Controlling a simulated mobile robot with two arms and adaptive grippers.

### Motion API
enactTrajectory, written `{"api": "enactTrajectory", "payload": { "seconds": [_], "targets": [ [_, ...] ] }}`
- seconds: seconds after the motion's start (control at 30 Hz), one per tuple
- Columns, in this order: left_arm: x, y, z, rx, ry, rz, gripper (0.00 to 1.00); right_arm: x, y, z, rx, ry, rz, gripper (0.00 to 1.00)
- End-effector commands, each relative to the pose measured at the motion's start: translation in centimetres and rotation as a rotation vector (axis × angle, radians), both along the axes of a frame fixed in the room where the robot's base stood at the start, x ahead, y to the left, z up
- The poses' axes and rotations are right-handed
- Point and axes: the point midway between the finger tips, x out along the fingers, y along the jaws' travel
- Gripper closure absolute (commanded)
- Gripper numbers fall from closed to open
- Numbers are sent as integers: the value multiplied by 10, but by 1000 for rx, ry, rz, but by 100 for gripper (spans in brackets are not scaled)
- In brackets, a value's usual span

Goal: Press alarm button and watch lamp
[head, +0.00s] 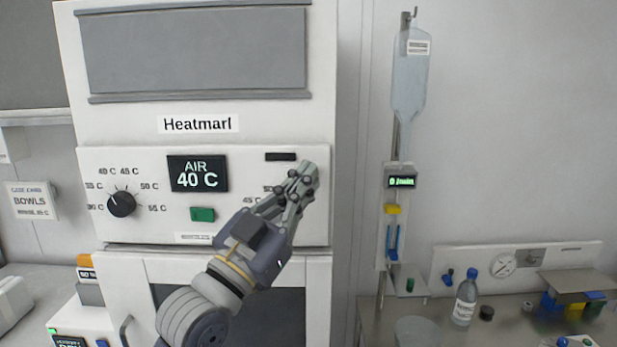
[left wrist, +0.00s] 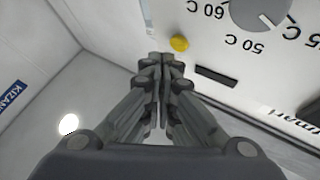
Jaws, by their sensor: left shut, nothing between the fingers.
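My left gripper (head: 304,178) is shut and empty, in front of the right part of the warming cabinet's control panel (head: 240,170). In the left wrist view its closed fingertips (left wrist: 159,60) are just beside a round yellow button (left wrist: 180,43). I cannot tell whether they touch the panel. The gripper hides this button in the head view. A dark, unlit rectangular window (head: 281,156) is near the fingertips and also shows in the left wrist view (left wrist: 216,76). I cannot tell whether it is the lamp. My right gripper is not in view.
The panel has a black knob (head: 121,204), a display (head: 198,174) reading "AIR 40 C" and a green button (head: 203,214). A second knob (left wrist: 262,12) shows in the left wrist view. An IV bag (head: 411,80) hangs at right, above a table with a bottle (head: 465,300).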

Motion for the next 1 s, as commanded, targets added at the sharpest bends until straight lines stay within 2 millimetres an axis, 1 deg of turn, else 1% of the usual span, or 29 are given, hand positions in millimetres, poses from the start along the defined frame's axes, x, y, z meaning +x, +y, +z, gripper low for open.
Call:
{"api": "enactTrajectory", "payload": {
  "seconds": [0.53, 0.83, 1.0],
  "targets": [
    [0, 0, 0, 0, 0, 0, 100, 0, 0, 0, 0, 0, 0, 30],
    [8, 0, 1, 0, -1, 0, 100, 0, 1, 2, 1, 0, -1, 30],
    [8, 0, 0, -1, -1, 0, 100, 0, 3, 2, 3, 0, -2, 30]
  ]
}}
